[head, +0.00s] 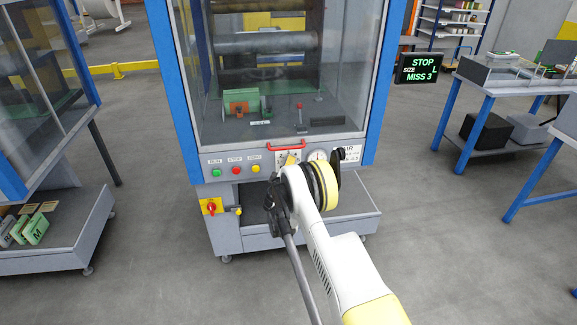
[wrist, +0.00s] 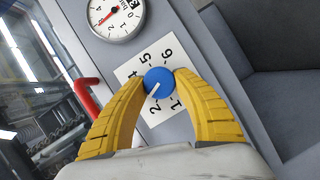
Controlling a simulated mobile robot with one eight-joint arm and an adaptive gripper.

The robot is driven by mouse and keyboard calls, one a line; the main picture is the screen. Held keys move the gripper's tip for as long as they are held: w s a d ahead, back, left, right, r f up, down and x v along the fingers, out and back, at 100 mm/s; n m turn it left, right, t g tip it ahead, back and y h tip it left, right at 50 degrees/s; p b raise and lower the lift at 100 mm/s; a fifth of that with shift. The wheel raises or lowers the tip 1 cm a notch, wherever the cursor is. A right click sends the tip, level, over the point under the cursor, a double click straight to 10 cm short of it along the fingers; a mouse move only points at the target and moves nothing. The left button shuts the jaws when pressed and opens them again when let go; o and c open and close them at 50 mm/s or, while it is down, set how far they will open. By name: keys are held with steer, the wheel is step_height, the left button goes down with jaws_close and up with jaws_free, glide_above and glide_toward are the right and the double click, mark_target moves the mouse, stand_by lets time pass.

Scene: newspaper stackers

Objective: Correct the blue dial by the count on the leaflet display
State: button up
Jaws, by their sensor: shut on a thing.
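The blue dial (wrist: 158,82) sits on a white plate with black numerals. Its white pointer aims down-left in the wrist view, between the 2 and a spot hidden by the left finger; I cannot tell the exact number. The 1, 2, 4, 5 and 6 show. My gripper (wrist: 159,79) has its yellow fingers closed on the dial from both sides. In the head view my gripper (head: 291,158) is at the machine's front panel, and the dial is hidden. The leaflet display (head: 419,68) reads STOP, SIZE L, MISS 3 in green.
A red handle (wrist: 88,95) and a round gauge (wrist: 116,17) are close to the dial. On the panel are green (head: 214,173), red (head: 235,170) and yellow (head: 255,168) buttons. A yellow-red rotary switch (head: 211,207) is lower left.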

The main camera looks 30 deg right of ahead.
steer(key=o, duration=1.2)
steer(key=shift+c, duration=0.2)
steer(key=v, duration=1.2)
